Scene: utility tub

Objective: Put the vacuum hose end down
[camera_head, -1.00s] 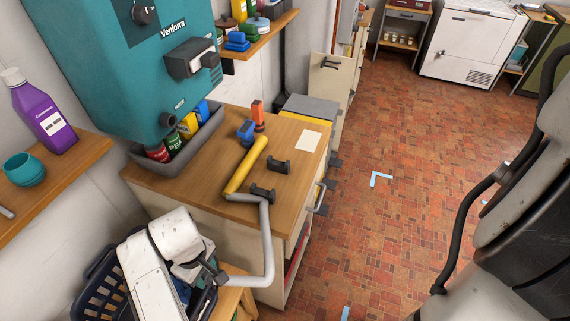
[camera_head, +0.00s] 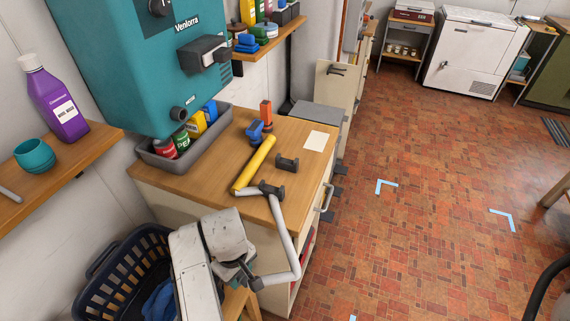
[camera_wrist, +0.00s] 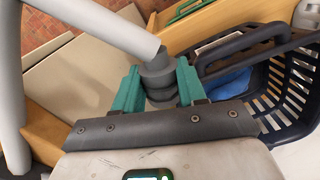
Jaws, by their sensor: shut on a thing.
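My gripper (camera_head: 250,277) is low in front of the counter, beside the laundry basket. In the wrist view, the teal fingers of my gripper (camera_wrist: 160,86) are shut on the dark ribbed hose end (camera_wrist: 158,75), with the grey tube (camera_wrist: 110,28) leading away up and left. The fingers hide part of the hose end.
The counter (camera_head: 210,175) also holds a grey tray (camera_head: 160,159) of cans, blue and orange pieces and a white paper (camera_head: 317,141). A dark blue basket (camera_head: 110,262) stands at the lower left, also in the wrist view (camera_wrist: 270,105). The tiled floor to the right is mostly clear.

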